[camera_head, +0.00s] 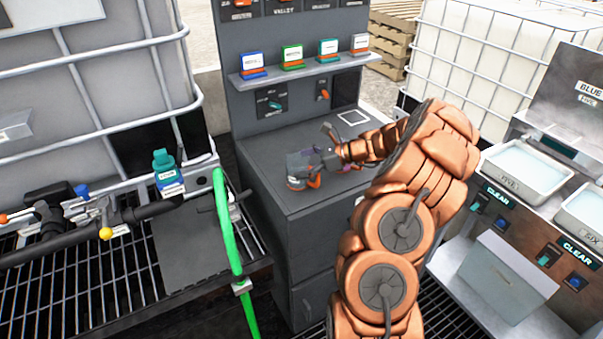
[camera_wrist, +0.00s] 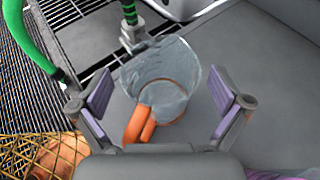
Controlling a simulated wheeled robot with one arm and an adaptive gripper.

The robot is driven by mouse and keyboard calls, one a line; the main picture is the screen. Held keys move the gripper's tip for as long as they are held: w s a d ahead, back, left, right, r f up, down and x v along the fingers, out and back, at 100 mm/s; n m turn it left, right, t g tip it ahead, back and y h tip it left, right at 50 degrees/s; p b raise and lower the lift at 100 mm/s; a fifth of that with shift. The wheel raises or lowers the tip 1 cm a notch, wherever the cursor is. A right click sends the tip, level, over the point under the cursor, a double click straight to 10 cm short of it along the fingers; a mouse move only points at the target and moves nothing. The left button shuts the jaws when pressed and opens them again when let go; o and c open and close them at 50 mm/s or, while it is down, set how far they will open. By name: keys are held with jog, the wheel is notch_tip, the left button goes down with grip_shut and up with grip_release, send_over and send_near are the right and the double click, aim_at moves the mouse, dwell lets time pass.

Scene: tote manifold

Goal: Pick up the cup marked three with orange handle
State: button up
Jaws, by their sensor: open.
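A clear grey cup (camera_wrist: 160,65) with an orange handle (camera_wrist: 138,123) stands on the grey counter, seen from above in the wrist view. It lies between and slightly beyond the two purple-padded fingers of my gripper (camera_wrist: 163,98), which is open. The fingers are apart from the cup on both sides, and the handle points back toward my palm. In the head view the cup (camera_head: 297,165) is at the counter's left part, partly covered by my gripper. I cannot read a number on the cup.
The counter (camera_head: 265,165) has a shelf (camera_head: 300,65) with several coloured cards behind. A green hose (camera_head: 228,225) and pipe fittings stand left of the counter. Basins (camera_head: 527,168) stand at the right. The counter front is clear.

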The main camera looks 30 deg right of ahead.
jog(key=shift+c, duration=0.3)
jog(key=c, duration=1.2)
jog(key=shift+r, duration=0.15)
